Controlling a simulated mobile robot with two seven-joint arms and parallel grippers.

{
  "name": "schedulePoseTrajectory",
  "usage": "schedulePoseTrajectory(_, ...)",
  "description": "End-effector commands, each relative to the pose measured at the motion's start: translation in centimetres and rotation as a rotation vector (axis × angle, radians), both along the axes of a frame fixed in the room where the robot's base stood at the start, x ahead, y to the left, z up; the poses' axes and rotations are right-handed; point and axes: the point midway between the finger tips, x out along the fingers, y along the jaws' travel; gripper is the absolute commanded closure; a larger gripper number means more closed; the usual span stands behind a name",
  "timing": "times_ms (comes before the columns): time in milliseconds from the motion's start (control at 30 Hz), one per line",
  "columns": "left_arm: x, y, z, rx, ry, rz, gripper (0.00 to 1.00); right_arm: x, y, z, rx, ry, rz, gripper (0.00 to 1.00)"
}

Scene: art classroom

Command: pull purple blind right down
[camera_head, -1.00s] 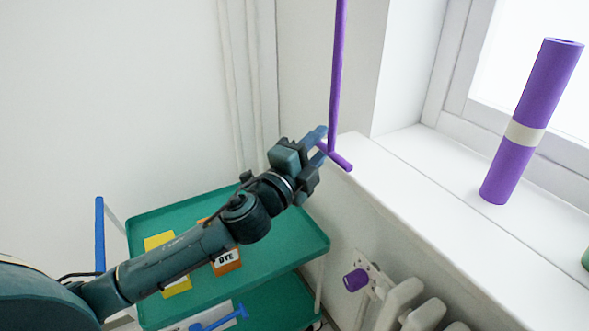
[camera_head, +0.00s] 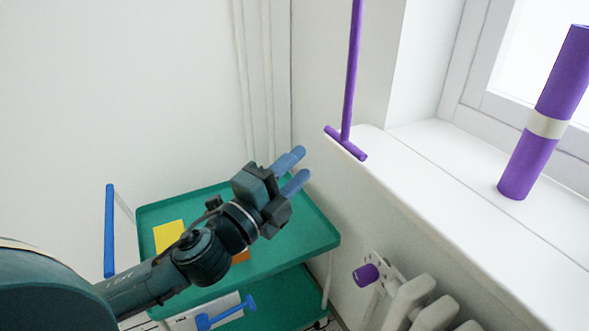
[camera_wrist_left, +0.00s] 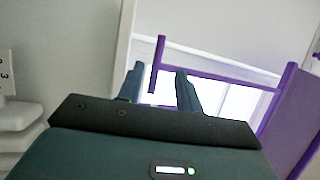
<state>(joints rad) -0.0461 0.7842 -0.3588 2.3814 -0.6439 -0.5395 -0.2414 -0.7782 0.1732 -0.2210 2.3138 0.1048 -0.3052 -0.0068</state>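A purple T-shaped pull handle (camera_head: 346,142) hangs on a straight purple rod (camera_head: 352,70) in front of the wall beside the window sill. The rod's top is outside the head view. My left gripper (camera_head: 298,167) is left of and below the handle, open and empty, with a clear gap between them. In the left wrist view the gripper's two fingers (camera_wrist_left: 160,88) are spread apart. The handle's crossbar (camera_wrist_left: 158,65) shows beyond them, and its rod runs right toward a purple panel (camera_wrist_left: 287,122), perhaps the blind. My right gripper is not in view.
A green cart (camera_head: 318,232) stands below the arm, with a yellow packet (camera_head: 169,235) on top. A white window sill (camera_head: 430,165) bears a purple roll (camera_head: 543,125). A radiator (camera_head: 410,300) with a purple knob (camera_head: 367,275) is under it.

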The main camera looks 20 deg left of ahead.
Motion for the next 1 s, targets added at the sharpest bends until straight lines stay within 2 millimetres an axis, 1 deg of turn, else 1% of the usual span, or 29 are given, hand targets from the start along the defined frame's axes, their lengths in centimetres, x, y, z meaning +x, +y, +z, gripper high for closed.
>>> schedulePoseTrajectory(33, 0.0, 0.0, 0.0, -0.002, 0.001, 0.0, 0.69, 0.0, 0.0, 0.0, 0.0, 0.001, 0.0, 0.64)
schedulePoseTrajectory(167, 0.7, 0.3, 0.6, -0.04, 0.035, -0.007, 0.79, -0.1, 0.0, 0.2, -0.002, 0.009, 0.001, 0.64)
schedulePoseTrajectory(267, 2.1, 0.8, 1.4, -0.121, 0.111, -0.019, 0.88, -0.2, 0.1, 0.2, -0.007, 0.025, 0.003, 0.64)
schedulePoseTrajectory(400, 4.3, 2.0, 2.8, -0.282, 0.279, -0.031, 0.99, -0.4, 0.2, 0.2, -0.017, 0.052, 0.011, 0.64)
schedulePoseTrajectory(500, 5.5, 2.8, 3.9, -0.402, 0.414, -0.031, 1.0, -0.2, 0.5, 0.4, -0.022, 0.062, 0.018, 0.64)
schedulePoseTrajectory(600, 6.2, 3.6, 5.3, -0.522, 0.555, -0.024, 1.0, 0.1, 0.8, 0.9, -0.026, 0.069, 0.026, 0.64)
schedulePoseTrajectory(767, 6.2, 4.8, 8.1, -0.713, 0.783, -0.005, 1.0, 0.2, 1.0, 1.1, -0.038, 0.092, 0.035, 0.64)
schedulePoseTrajectory(900, 5.1, 5.4, 11.0, -0.87, 0.972, 0.008, 1.0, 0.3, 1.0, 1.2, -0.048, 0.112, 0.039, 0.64)
schedulePoseTrajectory(1000, 4.0, 5.5, 12.8, -0.957, 1.081, 0.01, 1.0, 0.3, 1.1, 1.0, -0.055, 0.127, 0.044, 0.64)
